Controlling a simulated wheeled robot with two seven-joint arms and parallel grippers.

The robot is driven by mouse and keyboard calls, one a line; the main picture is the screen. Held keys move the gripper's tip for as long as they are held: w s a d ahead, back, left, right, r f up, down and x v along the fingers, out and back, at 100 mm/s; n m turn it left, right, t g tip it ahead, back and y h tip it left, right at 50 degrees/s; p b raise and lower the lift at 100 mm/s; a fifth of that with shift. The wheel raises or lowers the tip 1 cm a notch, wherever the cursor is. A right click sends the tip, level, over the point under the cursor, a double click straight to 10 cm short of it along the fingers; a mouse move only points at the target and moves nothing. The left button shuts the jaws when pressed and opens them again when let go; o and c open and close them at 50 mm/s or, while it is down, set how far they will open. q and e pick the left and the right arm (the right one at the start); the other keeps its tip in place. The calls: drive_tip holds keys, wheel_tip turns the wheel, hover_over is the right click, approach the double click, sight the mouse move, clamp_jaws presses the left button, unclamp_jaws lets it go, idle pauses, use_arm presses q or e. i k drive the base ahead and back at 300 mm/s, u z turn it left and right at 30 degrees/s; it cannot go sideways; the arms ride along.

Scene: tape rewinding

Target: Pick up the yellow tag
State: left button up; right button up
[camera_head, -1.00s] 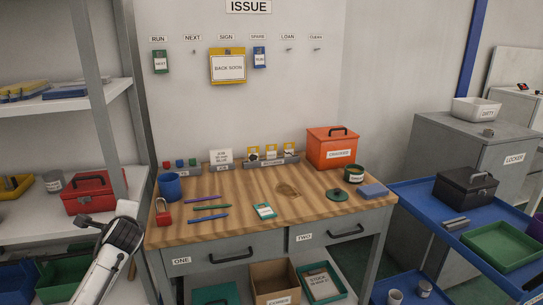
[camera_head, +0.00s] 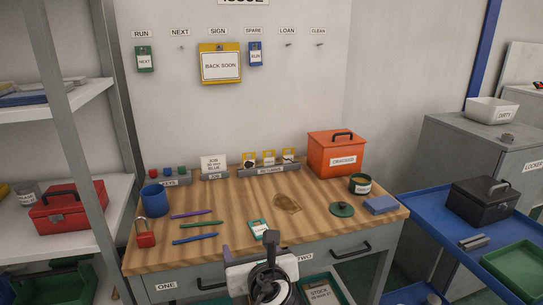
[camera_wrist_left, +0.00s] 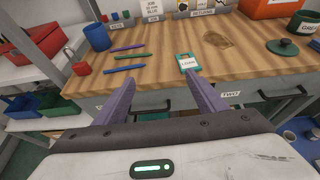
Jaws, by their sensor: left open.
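Yellow items in the head view are a large yellow sign reading BACK SOON (camera_head: 220,65), hanging under SIGN, and several small yellow-topped cards (camera_head: 268,157) in a grey rack at the back of the desk. I cannot tell which one is the tag meant. A teal tag (camera_head: 258,228) lies near the desk's front edge; its label reads LOAN in the left wrist view (camera_wrist_left: 187,61). My left gripper (camera_head: 271,240) is at the desk's front edge, close to the teal tag. In the left wrist view its purple fingers (camera_wrist_left: 162,82) are apart and empty. My right gripper is not in view.
On the wooden desk (camera_head: 235,242) are a blue cup (camera_head: 154,200), a red padlock (camera_head: 145,238), several pens (camera_head: 194,239), an orange box (camera_head: 336,155) and a green lid (camera_head: 342,210). A blue cart (camera_head: 428,222) stands at the right. The wall hooks hold green and blue tags.

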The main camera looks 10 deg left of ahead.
sight(267, 161)
drive_tip(key=i, duration=1.6)
